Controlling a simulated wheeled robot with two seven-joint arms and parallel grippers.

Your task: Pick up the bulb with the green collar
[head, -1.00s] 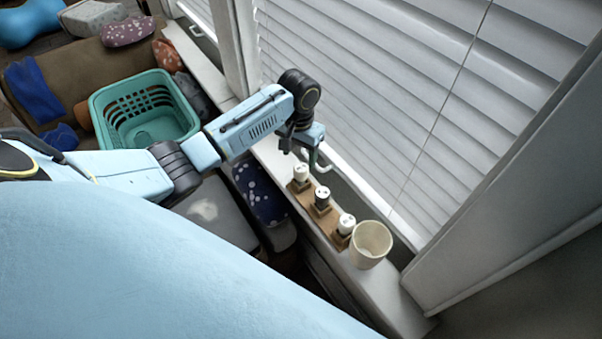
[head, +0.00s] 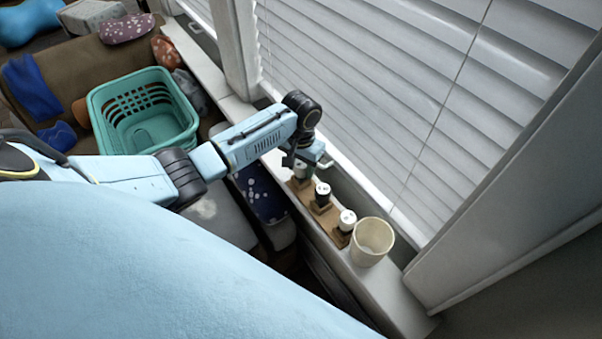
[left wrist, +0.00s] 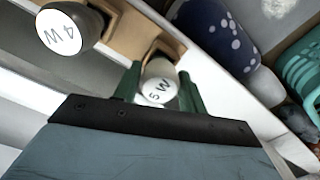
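Three white bulbs stand upright in a row of wooden holders on the windowsill. My left gripper (head: 300,163) is down over the far-end bulb (head: 300,171), partly hiding it. In the left wrist view this bulb's white top, marked with a W and a digit, (left wrist: 158,83) sits between my two dark green fingers (left wrist: 160,88). The fingers stand apart, one on each side, close to the bulb. The middle bulb (head: 322,190) has a dark collar; its top reads 4 W in the left wrist view (left wrist: 63,32). The near bulb (head: 347,218) stands beside a cup. I cannot make out a green collar.
The cream cup (head: 371,242) stands at the near end of the sill (head: 383,290). Window blinds (head: 400,90) rise close behind the row. A teal basket (head: 145,110) and cushions lie to the left.

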